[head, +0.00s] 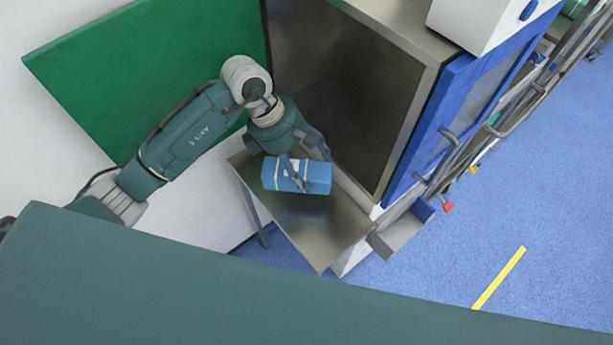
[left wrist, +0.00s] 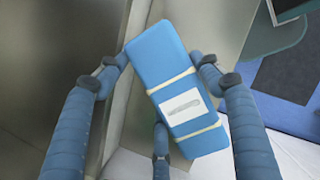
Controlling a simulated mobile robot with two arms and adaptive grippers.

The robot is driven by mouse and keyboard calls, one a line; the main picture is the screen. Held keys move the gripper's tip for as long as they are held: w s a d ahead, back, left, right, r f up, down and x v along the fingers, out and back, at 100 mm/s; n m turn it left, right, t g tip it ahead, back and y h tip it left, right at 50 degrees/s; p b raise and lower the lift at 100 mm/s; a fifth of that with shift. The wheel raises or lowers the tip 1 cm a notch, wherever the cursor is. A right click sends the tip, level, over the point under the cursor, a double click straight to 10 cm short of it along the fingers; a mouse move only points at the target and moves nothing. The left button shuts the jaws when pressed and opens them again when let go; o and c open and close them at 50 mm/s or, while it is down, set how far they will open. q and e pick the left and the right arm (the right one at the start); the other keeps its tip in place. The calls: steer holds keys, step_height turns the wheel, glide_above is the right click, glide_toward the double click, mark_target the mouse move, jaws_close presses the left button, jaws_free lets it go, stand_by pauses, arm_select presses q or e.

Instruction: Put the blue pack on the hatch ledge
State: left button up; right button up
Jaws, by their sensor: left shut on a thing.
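The blue pack (head: 290,174) is a soft-looking blue block with pale bands. In the left wrist view the pack (left wrist: 160,65) shows two cream bands and a white label, and it lies tilted between the fingers. My left gripper (head: 300,180) is shut on the pack, over the metal ledge (head: 320,225) in front of the dark hatch opening (head: 345,85). The fingers of my left gripper (left wrist: 165,75) touch both sides of the pack. Whether the pack touches the ledge I cannot tell. My right gripper is not in view.
A green panel (head: 150,70) is on the wall behind my left arm. A blue-framed cabinet door (head: 450,115) stands right of the hatch, with a small open metal tray (head: 402,232) below it. Blue floor (head: 560,220) with a yellow strip (head: 498,278) is clear at right.

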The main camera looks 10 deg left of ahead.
arm_select(q)
steer(key=shift+f, duration=1.4)
step_height(320, 180, down, 4)
steer(key=shift+r+p, duration=0.1)
steer(key=shift+p, duration=0.5)
steer(key=shift+f, duration=0.25)
steer(key=o, duration=1.4)
steer(key=shift+c, duration=0.2)
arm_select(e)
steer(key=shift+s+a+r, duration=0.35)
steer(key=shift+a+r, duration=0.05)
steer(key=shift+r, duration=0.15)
